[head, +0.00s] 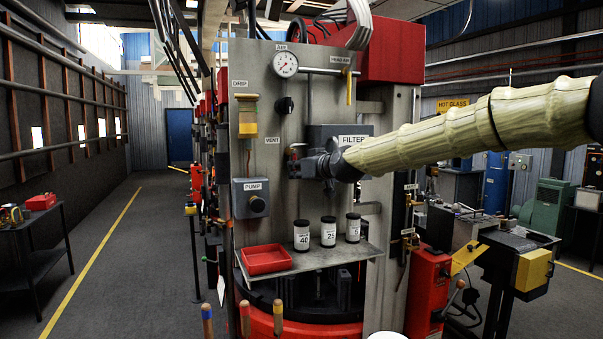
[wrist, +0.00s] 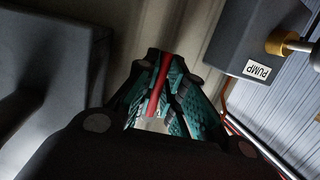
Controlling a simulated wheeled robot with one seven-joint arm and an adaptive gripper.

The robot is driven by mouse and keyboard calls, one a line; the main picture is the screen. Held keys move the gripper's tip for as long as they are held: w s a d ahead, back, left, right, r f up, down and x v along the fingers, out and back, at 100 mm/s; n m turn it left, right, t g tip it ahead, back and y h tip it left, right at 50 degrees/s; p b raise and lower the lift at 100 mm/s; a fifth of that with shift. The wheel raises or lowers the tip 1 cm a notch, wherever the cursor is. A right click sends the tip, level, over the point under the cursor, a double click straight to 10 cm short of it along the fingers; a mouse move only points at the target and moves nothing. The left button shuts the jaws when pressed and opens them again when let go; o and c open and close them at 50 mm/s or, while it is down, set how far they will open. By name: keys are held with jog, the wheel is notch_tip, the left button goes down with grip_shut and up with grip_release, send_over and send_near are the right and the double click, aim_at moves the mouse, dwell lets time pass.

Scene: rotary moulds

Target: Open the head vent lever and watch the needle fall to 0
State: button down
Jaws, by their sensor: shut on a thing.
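My gripper (head: 296,164) is at the steel panel, just right of and below the VENT label (head: 272,140). Its dark jaws hide most of the vent lever in the head view. In the wrist view the red vent lever (wrist: 154,97) lies lengthwise between the green-padded fingers (wrist: 160,88), and they are shut on it. The lever's pivot is hidden, so I cannot tell whether the valve is open. The round white AIR gauge (head: 285,64) is at the panel's top; its needle is too small to read surely.
A yellow HEAD AIR handle (head: 349,85) hangs upper right, and a black knob (head: 285,105) sits above my gripper. The PUMP box (head: 250,198) is at lower left. Below, a shelf (head: 310,262) holds a red tray (head: 266,259) and three labelled jars (head: 328,233).

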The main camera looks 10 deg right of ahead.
jog(key=shift+f, duration=0.1)
dwell(0.3)
jog(key=c, duration=1.5)
grip_release()
jog(key=shift+d, duration=0.15)
jog(key=v, duration=1.2)
